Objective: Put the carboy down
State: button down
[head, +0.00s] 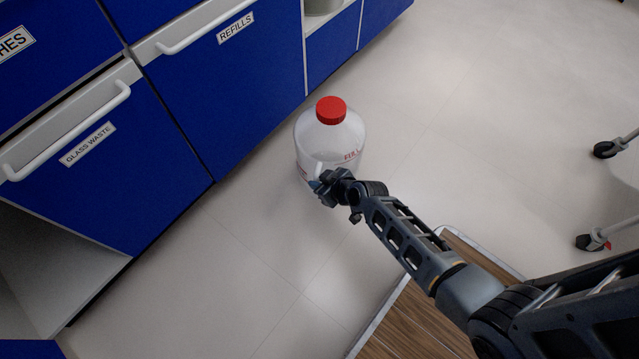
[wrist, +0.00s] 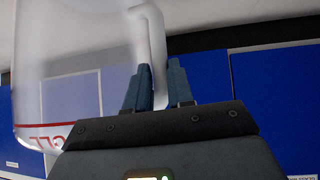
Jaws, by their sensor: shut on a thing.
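The carboy (head: 328,140) is a translucent white jug with a red cap (head: 331,110) and red lettering on its side. It looks upright, just in front of the blue cabinets. My gripper (head: 322,184) is at its near side. In the wrist view, which is upside down, my gripper (wrist: 160,76) is shut on the handle of the carboy (wrist: 85,85), with one finger on each side of it. The carboy's underside is hidden in the head view and out of frame in the wrist view, so I cannot tell whether it touches the floor.
Blue cabinets with drawers labelled "GLASS WASTE" (head: 88,146) and "REFILLS" (head: 235,28) line the left and back. A wood-topped surface (head: 415,322) lies below my arm. Wheeled legs (head: 606,149) stand at the right. The pale floor (head: 440,140) right of the carboy is clear.

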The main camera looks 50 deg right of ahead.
jog(key=shift+w+f, duration=0.1)
jog(key=shift+w, duration=0.05)
jog(key=c, duration=1.4)
grip_release()
jog(key=shift+f, duration=0.1)
jog(key=o, duration=0.4)
jog(key=p+v, duration=0.4)
jog(key=v, duration=0.8)
jog(key=shift+p, duration=0.3)
